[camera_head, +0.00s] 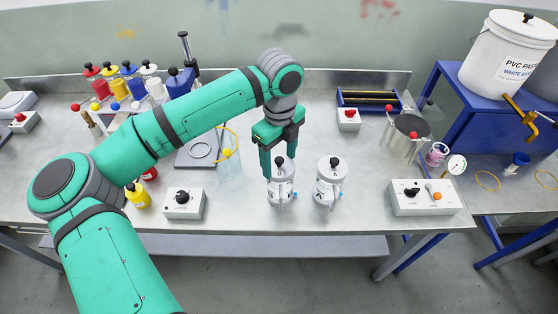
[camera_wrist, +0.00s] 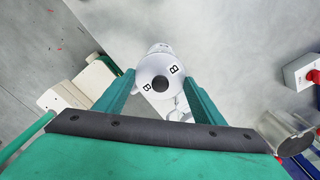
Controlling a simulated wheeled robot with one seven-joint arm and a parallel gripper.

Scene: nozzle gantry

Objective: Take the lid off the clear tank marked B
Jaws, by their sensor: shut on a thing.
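In the head view the clear tank B (camera_head: 281,190) stands near the front middle of the bench, partly hidden by my gripper. My gripper (camera_head: 279,162) is at its top from above. In the wrist view the round pale lid (camera_wrist: 160,66), marked B twice and with a dark knob (camera_wrist: 160,83), sits between my two fingertips (camera_wrist: 160,78). The fingers are shut on the lid from both sides. I cannot tell whether there is a gap between lid and tank. A similar tank marked A (camera_head: 328,186) stands upright just to the right with a dark-knobbed lid.
A control box with a black knob (camera_head: 183,204) is left of the tanks; another control box (camera_head: 408,204) is to the right. A red-button box (camera_head: 348,123) and steel pot (camera_head: 408,137) stand behind. Several coloured bottles (camera_head: 134,82) are at back left. Bench in front is narrow.

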